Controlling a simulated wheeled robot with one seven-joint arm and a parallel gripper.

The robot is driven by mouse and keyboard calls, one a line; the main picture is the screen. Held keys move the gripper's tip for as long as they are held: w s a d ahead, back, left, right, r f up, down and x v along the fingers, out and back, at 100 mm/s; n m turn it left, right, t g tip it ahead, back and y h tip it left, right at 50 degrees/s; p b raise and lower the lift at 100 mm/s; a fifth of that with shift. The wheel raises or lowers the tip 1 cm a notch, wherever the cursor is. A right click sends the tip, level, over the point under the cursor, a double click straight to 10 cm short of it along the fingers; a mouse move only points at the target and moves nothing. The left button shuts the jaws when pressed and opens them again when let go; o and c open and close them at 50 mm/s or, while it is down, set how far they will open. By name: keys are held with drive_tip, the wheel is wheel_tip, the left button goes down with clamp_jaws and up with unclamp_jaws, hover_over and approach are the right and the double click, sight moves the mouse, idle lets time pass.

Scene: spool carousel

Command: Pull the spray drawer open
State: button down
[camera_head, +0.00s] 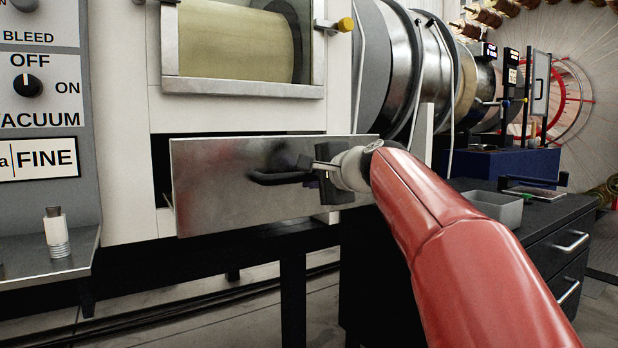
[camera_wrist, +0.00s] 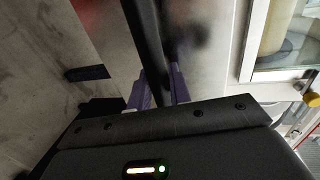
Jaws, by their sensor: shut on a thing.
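The spray drawer (camera_head: 225,193) has a plain metal front and stands out from the white machine body, with a dark gap above it and at its left side. A dark bar handle (camera_head: 270,179) runs across the middle of its front. My gripper (camera_head: 318,172) is at the right part of the handle. In the wrist view the handle (camera_wrist: 147,40) passes between the purple fingers of my gripper (camera_wrist: 160,90), which are shut on it. The inside of the drawer is hidden behind its front.
A window (camera_head: 240,88) with a yellow knob (camera_head: 345,24) sits above the drawer. A metal shelf (camera_head: 40,258) with a small bottle (camera_head: 56,232) is at the left. A black cabinet (camera_head: 560,245) bearing a grey tray (camera_head: 495,207) stands at the right. Floor shows below the drawer.

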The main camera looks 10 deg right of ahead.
drive_tip(key=shift+s+d, duration=0.2)
drive_tip(key=shift+s, duration=0.5)
drive_tip(key=c, duration=1.3)
unclamp_jaws()
drive_tip(key=shift+c, duration=0.2)
drive_tip(key=v, duration=0.7)
drive_tip(key=shift+s, duration=0.4)
drive_tip(key=shift+d, duration=0.1)
